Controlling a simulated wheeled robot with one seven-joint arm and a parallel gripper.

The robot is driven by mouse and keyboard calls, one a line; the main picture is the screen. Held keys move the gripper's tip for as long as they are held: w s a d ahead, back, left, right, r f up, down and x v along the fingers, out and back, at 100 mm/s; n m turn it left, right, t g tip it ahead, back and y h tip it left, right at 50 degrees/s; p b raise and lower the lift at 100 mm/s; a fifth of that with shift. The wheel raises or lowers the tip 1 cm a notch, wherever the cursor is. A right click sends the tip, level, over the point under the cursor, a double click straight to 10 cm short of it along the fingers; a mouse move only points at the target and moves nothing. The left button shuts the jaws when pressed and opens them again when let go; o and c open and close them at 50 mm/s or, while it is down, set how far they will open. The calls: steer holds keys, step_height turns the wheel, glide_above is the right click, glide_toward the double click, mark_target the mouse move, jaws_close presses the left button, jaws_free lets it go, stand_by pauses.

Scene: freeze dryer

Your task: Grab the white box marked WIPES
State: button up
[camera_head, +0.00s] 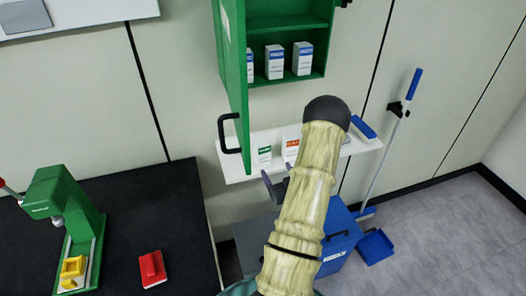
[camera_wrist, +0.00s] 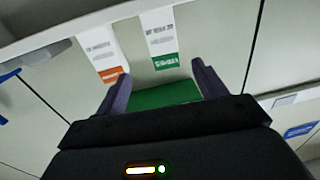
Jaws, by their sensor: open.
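I cannot read WIPES on any box. A white box with a green label (camera_head: 265,155) and a white box with an orange label (camera_head: 291,148) stand side by side on the white wall shelf. In the wrist view, which looks turned over, the green-labelled box (camera_wrist: 160,38) is right of the orange-labelled one (camera_wrist: 100,48). My gripper (camera_head: 275,186) is in front of and below the shelf, apart from both boxes. In the wrist view my gripper (camera_wrist: 160,90) is open, with a green surface showing between its fingers. My arm hides part of the shelf.
The green cabinet (camera_head: 285,22) above the shelf holds white boxes with blue labels (camera_head: 302,58); its door (camera_head: 234,75) hangs open at left. The white shelf (camera_head: 236,168) also bears a blue item (camera_head: 363,127). A blue bin (camera_head: 342,236) stands below. A black bench (camera_head: 165,215) is at left.

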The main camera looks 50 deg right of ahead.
mark_target(266, 154)
steer(key=p+x, duration=0.2)
steer(key=x, duration=0.6)
steer(key=shift+w+a+r+p, duration=0.1)
steer(key=shift+w+p, duration=0.2)
steer(key=shift+w, duration=0.15)
steer(key=shift+d, duration=0.2)
steer(key=shift+w+d+r+p, duration=0.2)
steer(key=shift+w+p, duration=0.25)
steer(key=shift+w, duration=0.2)
steer(key=shift+w+d+r+p, duration=0.1)
steer(key=shift+w+r+p, duration=0.15)
steer(key=shift+w+p, duration=0.3)
steer(key=shift+w+d+r+p, duration=0.2)
steer(key=shift+w+p, duration=0.2)
steer(key=shift+w, duration=0.3)
steer(key=shift+w+d+f, duration=0.2)
steer(key=shift+w, duration=0.3)
steer(key=c, duration=1.1)
